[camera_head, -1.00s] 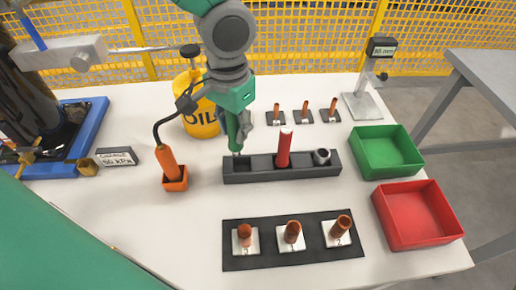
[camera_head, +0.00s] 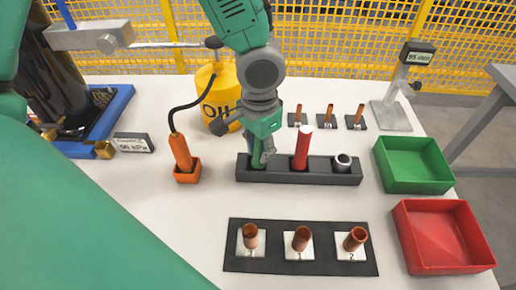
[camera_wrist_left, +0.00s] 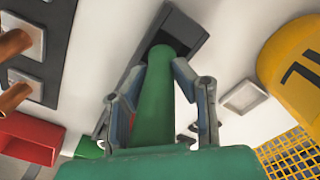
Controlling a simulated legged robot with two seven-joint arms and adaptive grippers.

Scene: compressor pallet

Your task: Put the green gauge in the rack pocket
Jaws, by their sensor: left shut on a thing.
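The green gauge (camera_head: 257,150) stands about upright at the left pocket of the dark rack (camera_head: 300,177). Its lower end appears to be inside that pocket. My left gripper (camera_head: 264,158) is shut on the green gauge, low over the rack. In the left wrist view the gauge (camera_wrist_left: 155,100) lies between the two fingers of the gripper (camera_wrist_left: 160,85), with its far end at the dark pocket of the rack (camera_wrist_left: 188,30). The pocket floor is hidden. My right gripper is not in view.
A red gauge (camera_head: 302,150) stands in the rack's middle pocket and a grey hollow piece (camera_head: 343,162) in the right one. An orange tool (camera_head: 181,153) in a holder and a yellow oil can (camera_head: 217,100) stand left. Green (camera_head: 413,188) and red (camera_head: 443,268) trays lie right.

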